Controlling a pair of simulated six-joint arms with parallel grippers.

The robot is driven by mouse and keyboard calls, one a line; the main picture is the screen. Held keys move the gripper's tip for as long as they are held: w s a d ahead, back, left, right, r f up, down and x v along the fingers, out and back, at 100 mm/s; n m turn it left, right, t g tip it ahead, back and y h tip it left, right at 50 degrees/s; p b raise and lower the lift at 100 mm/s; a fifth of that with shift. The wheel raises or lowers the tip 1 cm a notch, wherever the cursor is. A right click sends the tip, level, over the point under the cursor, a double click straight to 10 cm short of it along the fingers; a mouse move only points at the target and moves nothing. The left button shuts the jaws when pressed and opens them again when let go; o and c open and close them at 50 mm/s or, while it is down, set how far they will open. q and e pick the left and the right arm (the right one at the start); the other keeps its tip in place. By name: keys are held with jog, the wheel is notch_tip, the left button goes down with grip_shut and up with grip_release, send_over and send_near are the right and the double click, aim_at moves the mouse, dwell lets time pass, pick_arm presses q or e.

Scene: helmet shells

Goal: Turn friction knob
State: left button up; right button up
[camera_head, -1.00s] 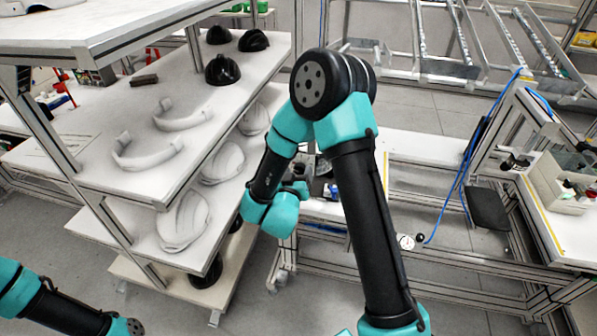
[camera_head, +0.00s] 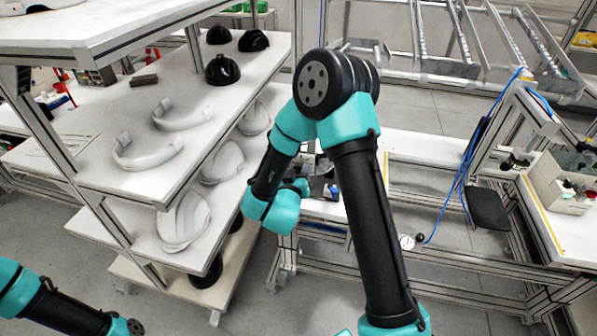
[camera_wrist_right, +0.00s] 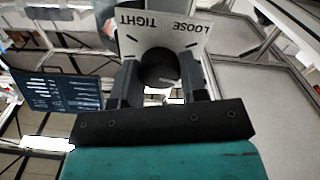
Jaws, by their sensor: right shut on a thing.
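The friction knob (camera_wrist_right: 158,70) is black and round, in the right wrist view. It sits in front of a pale plate (camera_wrist_right: 133,40) printed "TIGHT" on the left and "LOOSE" on the right. My right gripper (camera_wrist_right: 160,78) is shut on the knob, with one dark finger on each side of it. In the head view my right arm bends down to the workbench behind it, and the arm hides the knob and most of the gripper there. Only links of my left arm show at the lower left; its gripper is out of view.
A shelf rack (camera_head: 100,195) at the left holds white helmet shells (camera_head: 184,222), curved white parts (camera_head: 147,155) and black shells (camera_head: 222,69). A workbench (camera_head: 425,150) lies behind my right arm. A dark screen (camera_wrist_right: 58,91) shows in the wrist view.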

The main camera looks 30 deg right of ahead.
jog(key=shift+m, duration=0.4)
jog(key=m, duration=0.3)
jog(key=shift+m, duration=2.1)
jog(key=o, duration=0.9)
jog(key=shift+s, duration=0.1)
jog(key=v, duration=1.7)
jog(key=shift+s+a+r, duration=0.1)
jog(key=shift+a+r, duration=0.05)
jog(key=shift+r, duration=0.15)
jog(key=shift+f, duration=0.1)
